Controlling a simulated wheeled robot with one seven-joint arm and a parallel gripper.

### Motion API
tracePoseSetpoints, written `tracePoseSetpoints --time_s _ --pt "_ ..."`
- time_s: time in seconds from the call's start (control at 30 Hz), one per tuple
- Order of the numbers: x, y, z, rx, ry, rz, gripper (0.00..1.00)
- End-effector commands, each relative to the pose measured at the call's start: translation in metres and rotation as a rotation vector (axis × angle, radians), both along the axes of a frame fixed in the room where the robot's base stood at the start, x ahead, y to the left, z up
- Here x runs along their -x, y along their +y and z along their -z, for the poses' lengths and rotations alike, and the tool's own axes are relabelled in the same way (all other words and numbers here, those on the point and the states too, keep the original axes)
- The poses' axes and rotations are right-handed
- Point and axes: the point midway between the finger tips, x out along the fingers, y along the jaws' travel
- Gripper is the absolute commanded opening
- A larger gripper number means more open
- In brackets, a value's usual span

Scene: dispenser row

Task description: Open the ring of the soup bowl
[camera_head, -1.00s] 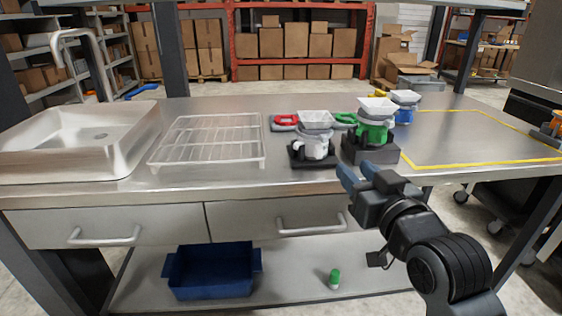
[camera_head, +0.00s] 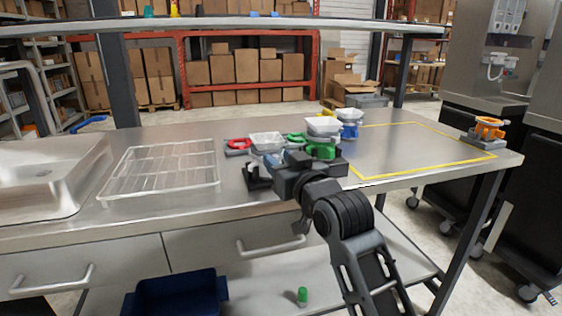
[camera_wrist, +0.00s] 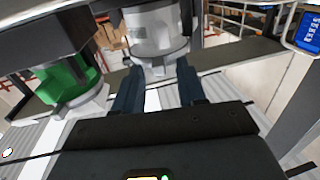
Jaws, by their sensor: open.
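Which one is the soup bowl is not marked, and no ring on the white body shows clearly.
A red ring-shaped piece (camera_head: 238,144) and a green one (camera_head: 296,138) lie behind. A blue dispenser (camera_head: 349,116) stands farther back. A wire rack (camera_head: 160,170) and sink (camera_head: 45,175) are left. A yellow-outlined area (camera_head: 405,150) is clear; an orange device (camera_head: 488,128) stands beyond.

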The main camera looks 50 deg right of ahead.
Motion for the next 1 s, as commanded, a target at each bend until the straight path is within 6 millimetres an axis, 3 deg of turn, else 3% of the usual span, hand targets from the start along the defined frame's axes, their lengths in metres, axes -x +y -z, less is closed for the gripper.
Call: tracePoseSetpoints --time_s 0.2,0.6,1.0 --pt "-0.0001 0.0 0.0001 0.0 0.0 0.0 0.39" --pt "0.0001 0.0 0.0003 0.0 0.0 0.0 0.01" --pt "0.0006 -0.0011 0.0004 0.0 0.001 -0.008 0.0"
